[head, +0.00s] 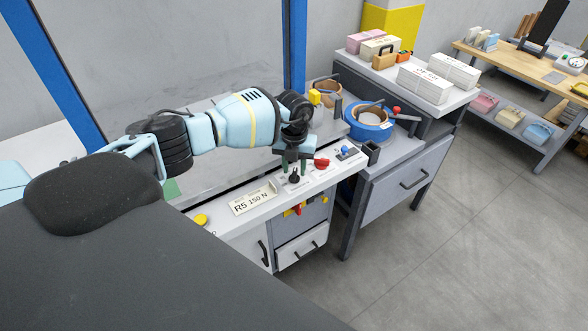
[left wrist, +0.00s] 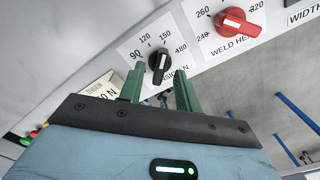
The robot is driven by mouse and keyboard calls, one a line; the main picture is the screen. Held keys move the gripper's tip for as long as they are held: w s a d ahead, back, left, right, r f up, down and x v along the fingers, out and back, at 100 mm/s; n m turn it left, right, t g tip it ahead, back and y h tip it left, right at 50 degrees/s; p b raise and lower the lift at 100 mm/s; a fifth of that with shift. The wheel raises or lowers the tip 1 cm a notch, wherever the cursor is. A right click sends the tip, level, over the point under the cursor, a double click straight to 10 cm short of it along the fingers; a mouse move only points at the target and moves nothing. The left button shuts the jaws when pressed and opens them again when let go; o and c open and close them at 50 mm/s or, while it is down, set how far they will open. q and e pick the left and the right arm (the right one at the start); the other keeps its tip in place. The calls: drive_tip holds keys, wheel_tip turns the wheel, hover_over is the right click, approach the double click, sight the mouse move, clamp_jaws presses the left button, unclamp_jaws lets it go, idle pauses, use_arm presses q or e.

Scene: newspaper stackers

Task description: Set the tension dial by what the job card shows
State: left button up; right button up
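The job card (head: 252,202) lies on the white machine panel and reads "R5 150 N"; part of it also shows in the left wrist view (left wrist: 103,88). The tension dial (left wrist: 160,63) is a black knob on a white plate marked 90, 120, 150 and 180. Its pale pointer line faces roughly toward 150, but I cannot read it exactly. The dial also shows in the head view (head: 294,177), just below my left gripper (head: 293,163). In the left wrist view the green fingers (left wrist: 159,84) are open and empty, apart, just short of the knob. My right gripper is not in view.
A red weld heat dial (left wrist: 238,22) sits close beside the tension dial. A blue-knobbed control (head: 345,151) is farther right, and a yellow button (head: 201,219) is at the left. A blue strap reel (head: 370,128) stands behind. Drawers (head: 300,247) are below the panel.

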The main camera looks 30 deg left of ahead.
sight(294, 172)
use_arm(q)
wheel_tip(294, 172, up, 6)
drive_tip(key=shift+r, duration=0.15)
idle(0.6)
